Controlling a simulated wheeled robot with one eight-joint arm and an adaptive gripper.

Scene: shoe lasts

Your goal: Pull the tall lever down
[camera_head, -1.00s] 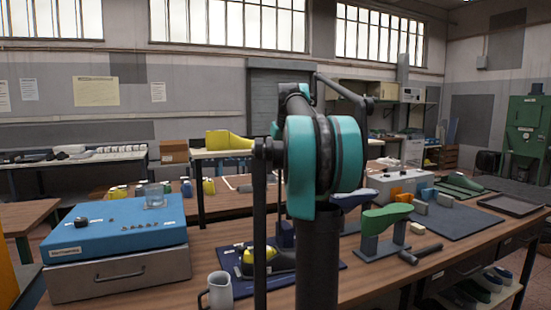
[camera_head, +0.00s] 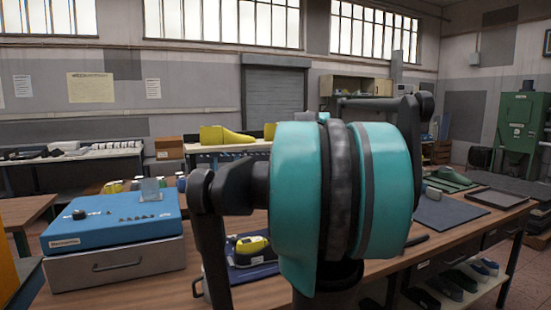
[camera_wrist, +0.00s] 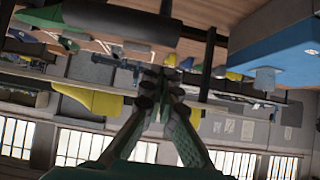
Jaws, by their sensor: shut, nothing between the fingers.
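I cannot make out a tall lever in either view. In the head view my own teal and black arm fills the middle and hides much of the bench behind it. My gripper (camera_wrist: 160,82) shows in the wrist view, where the room appears upside down. Its fingers are together and empty, apart from the bench things behind them. A blue control box (camera_head: 115,225) with a black knob and a row of small controls stands at the left of the bench; it also shows at the right of the wrist view (camera_wrist: 268,42).
A yellow shoe last (camera_head: 254,244) lies on a dark blue mat behind my arm. A dark mat (camera_head: 445,213) and a tray (camera_head: 497,198) lie at the right. A larger yellow last (camera_head: 225,136) sits on the back table. Shoes fill a low shelf (camera_head: 490,290).

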